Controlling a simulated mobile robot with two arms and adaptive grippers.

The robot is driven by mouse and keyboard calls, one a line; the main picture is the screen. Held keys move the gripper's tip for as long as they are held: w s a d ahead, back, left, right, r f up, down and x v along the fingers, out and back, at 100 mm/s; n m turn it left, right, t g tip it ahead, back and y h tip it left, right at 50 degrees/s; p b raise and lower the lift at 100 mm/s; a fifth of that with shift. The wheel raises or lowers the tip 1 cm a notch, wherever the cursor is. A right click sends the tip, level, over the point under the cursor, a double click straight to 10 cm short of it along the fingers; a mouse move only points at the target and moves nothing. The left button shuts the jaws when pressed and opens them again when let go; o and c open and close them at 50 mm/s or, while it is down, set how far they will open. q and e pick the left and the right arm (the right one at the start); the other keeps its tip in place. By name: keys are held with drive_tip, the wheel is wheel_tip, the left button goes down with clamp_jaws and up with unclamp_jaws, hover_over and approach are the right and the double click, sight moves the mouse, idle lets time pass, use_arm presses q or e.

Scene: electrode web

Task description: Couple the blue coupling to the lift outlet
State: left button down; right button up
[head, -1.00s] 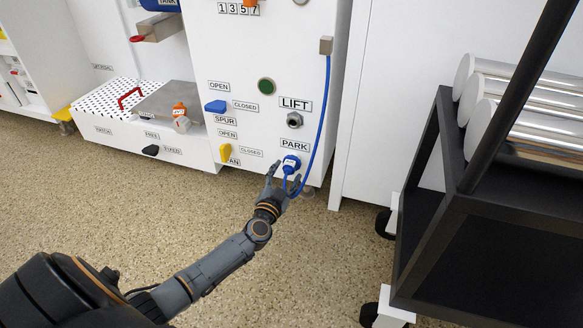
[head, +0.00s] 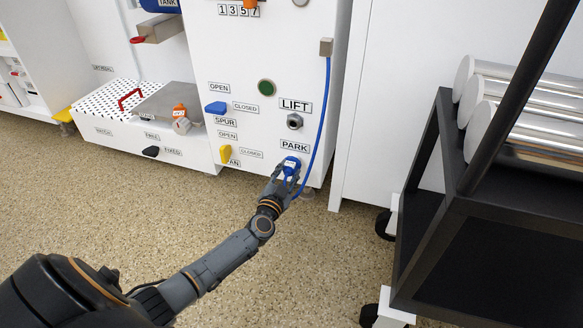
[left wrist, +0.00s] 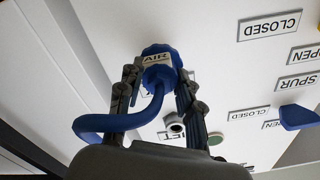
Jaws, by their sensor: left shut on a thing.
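The blue coupling (head: 291,166) sits at the PARK position on the white panel, with a blue hose running from it up to a block at the panel's upper right. My left gripper (head: 283,180) is shut on the coupling. In the left wrist view the coupling (left wrist: 160,62), marked AIR, lies between the two fingers of the left gripper (left wrist: 155,80). The lift outlet (head: 294,121) is a bare metal fitting under the LIFT label, just above PARK. It also shows in the left wrist view (left wrist: 174,122). My right gripper is not in view.
A blue lever (head: 216,107) and a yellow lever (head: 226,153) are left of the outlets. The blue hose (head: 323,120) hangs along the panel's right side. A black cart (head: 440,200) with metal rolls (head: 520,110) stands at the right. The floor before the panel is clear.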

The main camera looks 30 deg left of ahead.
use_arm(q)
drive_tip(key=shift+s+d+p, duration=0.15)
drive_tip(key=shift+s+p, duration=0.35)
drive_tip(key=shift+s, duration=0.05)
drive_tip(key=shift+s, duration=0.25)
drive_tip(key=shift+p+v, duration=0.85)
drive_tip(key=shift+v, duration=0.35)
drive_tip(key=shift+s+d, duration=0.1)
drive_tip(key=shift+s, duration=0.15)
wheel_tip(320, 180, up, 14)
drive_tip(key=p, duration=1.9)
hover_over(287, 174)
drive_tip(key=v, duration=0.8)
drive_tip(key=shift+s, duration=0.15)
